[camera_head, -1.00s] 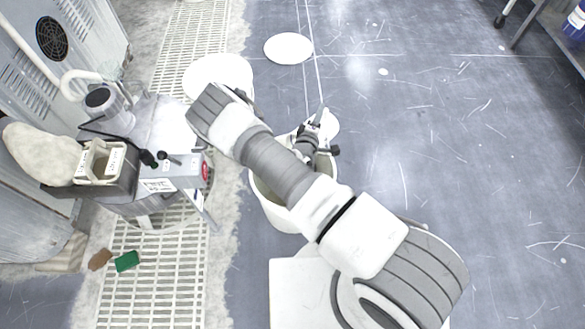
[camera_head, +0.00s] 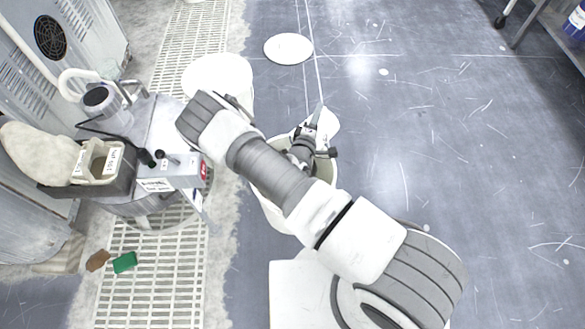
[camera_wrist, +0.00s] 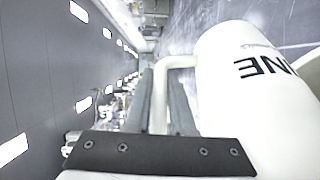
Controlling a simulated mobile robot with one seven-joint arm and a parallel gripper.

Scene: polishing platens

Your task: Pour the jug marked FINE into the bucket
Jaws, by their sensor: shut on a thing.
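The white jug marked FINE shows large in the wrist view (camera_wrist: 235,95), with "INE" visible upside down in the picture. My gripper (camera_wrist: 160,105) is shut on its handle (camera_wrist: 160,85). In the head view, a white part of the jug (camera_head: 327,118) shows beyond my gripper (camera_head: 316,128). The white bucket (camera_head: 272,212) stands on the floor under my arm, which hides much of it. The gripper and jug are over its far side in the picture. The jug looks tilted; its mouth and any stream are not visible.
Another white round container (camera_head: 218,72) stands behind the bucket. A white disc (camera_head: 288,48) lies farther back. At left are a machine with a red-and-grey box (camera_head: 185,172) and a labelled beige container (camera_head: 100,160). A green block (camera_head: 125,262) lies on the grating. The right floor is clear.

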